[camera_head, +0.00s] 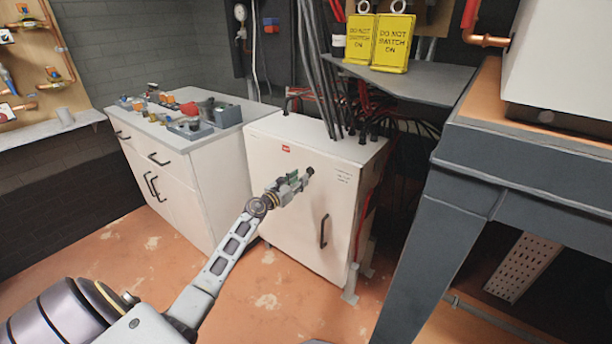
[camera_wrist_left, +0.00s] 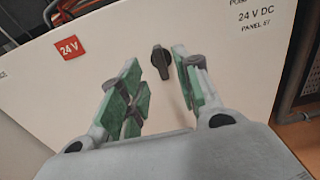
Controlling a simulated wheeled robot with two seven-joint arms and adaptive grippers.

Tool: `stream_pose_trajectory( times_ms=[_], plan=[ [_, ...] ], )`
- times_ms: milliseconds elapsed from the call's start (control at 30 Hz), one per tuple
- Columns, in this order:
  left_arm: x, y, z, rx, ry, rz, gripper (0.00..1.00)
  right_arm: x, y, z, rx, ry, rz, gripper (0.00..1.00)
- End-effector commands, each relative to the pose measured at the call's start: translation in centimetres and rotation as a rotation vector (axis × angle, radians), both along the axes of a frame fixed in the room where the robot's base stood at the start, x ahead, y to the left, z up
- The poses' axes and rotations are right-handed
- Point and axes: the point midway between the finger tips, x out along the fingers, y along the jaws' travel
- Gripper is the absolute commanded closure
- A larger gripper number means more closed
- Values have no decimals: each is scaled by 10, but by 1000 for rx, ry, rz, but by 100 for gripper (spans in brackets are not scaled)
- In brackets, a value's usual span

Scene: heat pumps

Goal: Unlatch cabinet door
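The white cabinet (camera_head: 283,219) stands in the middle of the head view, its door closed, with a black vertical handle (camera_head: 323,231) at the lower right of the door. My left gripper (camera_head: 299,180) is in front of the upper door. In the wrist view its green-padded fingers (camera_wrist_left: 157,88) are spread, with the knob between and just beyond their tips, apparently untouched. My right gripper is not in view.
A white drawer unit (camera_head: 190,190) with tools on top stands at left. A dark-grey table (camera_head: 440,190) stands at right. Cables (camera_head: 322,80) run into the cabinet top. Open floor (camera_head: 270,300) lies in front.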

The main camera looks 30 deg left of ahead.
Motion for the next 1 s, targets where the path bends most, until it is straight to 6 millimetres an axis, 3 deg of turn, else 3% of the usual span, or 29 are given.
stream_pose_trajectory(
  times_ms=[600,1000],
  plan=[
    [42,-3,0,-1,-2,0,67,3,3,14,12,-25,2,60],
    [49,-4,0,-1,-1,-1,67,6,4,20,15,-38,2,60]
  ],
)
